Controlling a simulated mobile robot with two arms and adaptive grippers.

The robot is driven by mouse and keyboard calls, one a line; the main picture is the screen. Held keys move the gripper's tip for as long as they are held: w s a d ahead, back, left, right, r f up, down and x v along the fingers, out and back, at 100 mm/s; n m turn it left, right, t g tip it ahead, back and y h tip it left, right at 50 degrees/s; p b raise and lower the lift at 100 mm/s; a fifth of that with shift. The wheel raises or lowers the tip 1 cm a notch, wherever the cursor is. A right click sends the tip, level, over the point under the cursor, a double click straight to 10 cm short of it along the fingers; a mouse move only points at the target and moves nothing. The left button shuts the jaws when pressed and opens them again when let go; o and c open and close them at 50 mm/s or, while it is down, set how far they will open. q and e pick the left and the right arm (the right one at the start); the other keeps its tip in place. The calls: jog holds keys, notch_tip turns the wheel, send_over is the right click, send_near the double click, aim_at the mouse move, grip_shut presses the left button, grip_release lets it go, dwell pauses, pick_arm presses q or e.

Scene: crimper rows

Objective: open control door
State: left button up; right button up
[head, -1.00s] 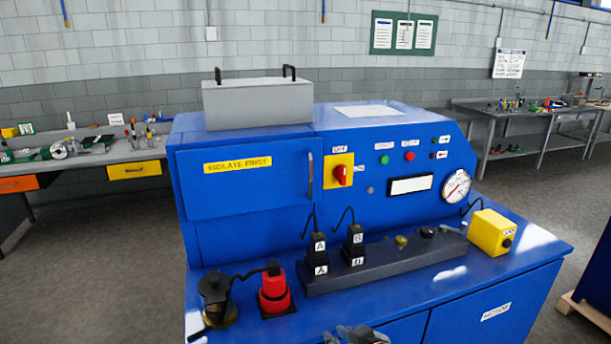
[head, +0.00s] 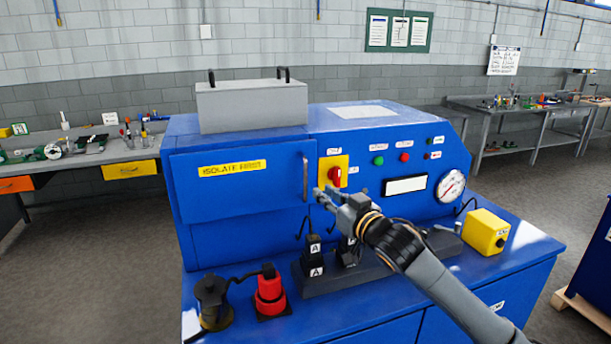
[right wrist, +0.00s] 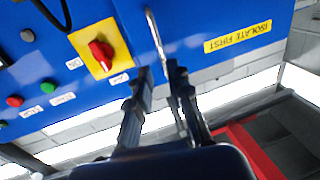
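The blue control door (head: 235,185) bears a yellow "ISOLATE FIRST" label and looks closed. Its metal bar handle (head: 306,178) stands upright at the door's right edge. My right gripper (head: 322,194) is just right of the handle's lower end in the head view. In the right wrist view, the open fingers (right wrist: 158,72) point at the handle (right wrist: 153,28), which lines up with the gap between them; I cannot tell whether they touch it. A red rotary switch (head: 334,177) on a yellow plate sits right of the handle. My left gripper is out of view.
Black plugs marked A (head: 314,257) stand on the ledge under my right arm. A red plug (head: 270,291), a black connector (head: 212,300) and a yellow box (head: 486,232) also stand there. A grey box (head: 252,106) sits on top of the cabinet.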

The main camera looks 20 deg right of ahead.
aim_at(306, 180)
jog(key=shift+p+x, duration=1.7)
jog(key=shift+x, duration=3.25)
jog(key=shift+s, duration=0.1)
grip_shut()
jog(key=shift+a, duration=0.1)
